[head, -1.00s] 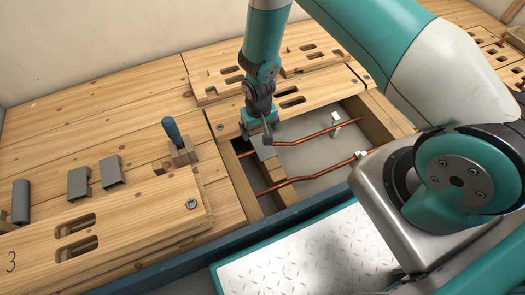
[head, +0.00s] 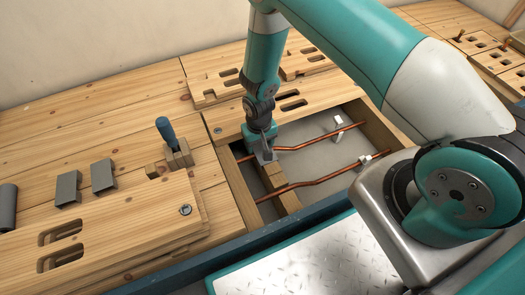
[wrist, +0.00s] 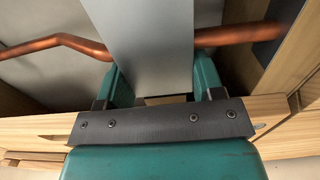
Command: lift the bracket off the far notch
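The bracket is a plain grey metal piece (wrist: 150,45). In the wrist view it fills most of the space between my fingers and crosses in front of a copper pipe. In the head view it is a small grey shape (head: 266,154) at the far pipe's left part, by a wooden bar. My gripper (head: 262,146) is low over it, and its teal fingers (wrist: 163,84) stand on either side of the bracket. The right finger looks flush with its edge. Whether both fingers press on it is not clear. The notch is hidden under the bracket and gripper.
The far copper pipe (head: 322,136) and near copper pipe (head: 315,181) cross the recess. White clips (head: 338,122) sit to the right. A wooden block with a blue-handled tool (head: 166,130) and spare grey brackets (head: 103,177) stand left. A blue edge (head: 190,268) runs in front.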

